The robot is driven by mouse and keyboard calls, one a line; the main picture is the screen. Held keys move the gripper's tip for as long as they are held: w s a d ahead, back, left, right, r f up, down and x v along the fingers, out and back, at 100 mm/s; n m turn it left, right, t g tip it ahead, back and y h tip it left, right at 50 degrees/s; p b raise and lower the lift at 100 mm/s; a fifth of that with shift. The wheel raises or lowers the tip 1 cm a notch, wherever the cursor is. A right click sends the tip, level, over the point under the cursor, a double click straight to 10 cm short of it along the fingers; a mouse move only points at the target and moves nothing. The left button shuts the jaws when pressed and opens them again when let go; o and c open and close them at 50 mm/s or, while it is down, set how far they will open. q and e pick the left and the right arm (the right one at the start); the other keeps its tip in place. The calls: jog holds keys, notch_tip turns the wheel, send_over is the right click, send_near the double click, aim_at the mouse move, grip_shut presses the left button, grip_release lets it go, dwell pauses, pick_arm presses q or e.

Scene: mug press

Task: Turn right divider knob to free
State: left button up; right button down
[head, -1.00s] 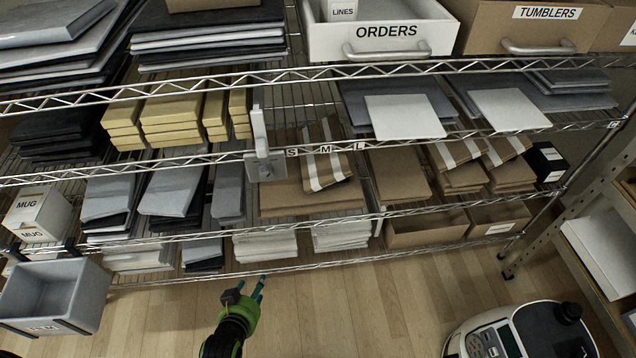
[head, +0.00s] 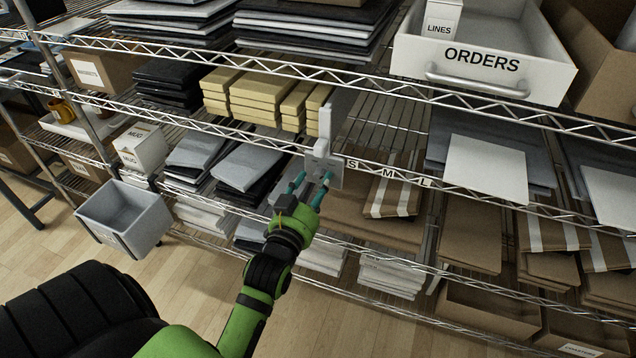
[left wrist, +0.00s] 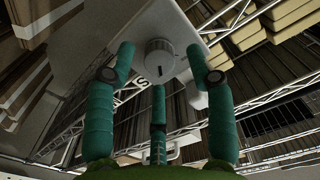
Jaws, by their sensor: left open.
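The divider (head: 327,122) is a pale upright panel on the shelf edge, left of the S label, with a grey plate (head: 337,178) at its foot. In the left wrist view the fingers stand on either side of and below the knob, with no clear contact. In the head view the knob cannot be made out. My right gripper is not in view.
Wire shelf rails run above and below the plate. Yellow boxes (head: 262,98) lie left of the divider, and brown packets (head: 394,193) lie right of it. A grey bin (head: 125,215) hangs at the left. The white ORDERS drawer (head: 483,62) is above right.

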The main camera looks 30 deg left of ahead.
pick_arm(q)
jog(key=shift+w+a, duration=0.1)
jog(key=shift+w, duration=0.5)
jog(key=shift+c, duration=0.4)
grip_shut()
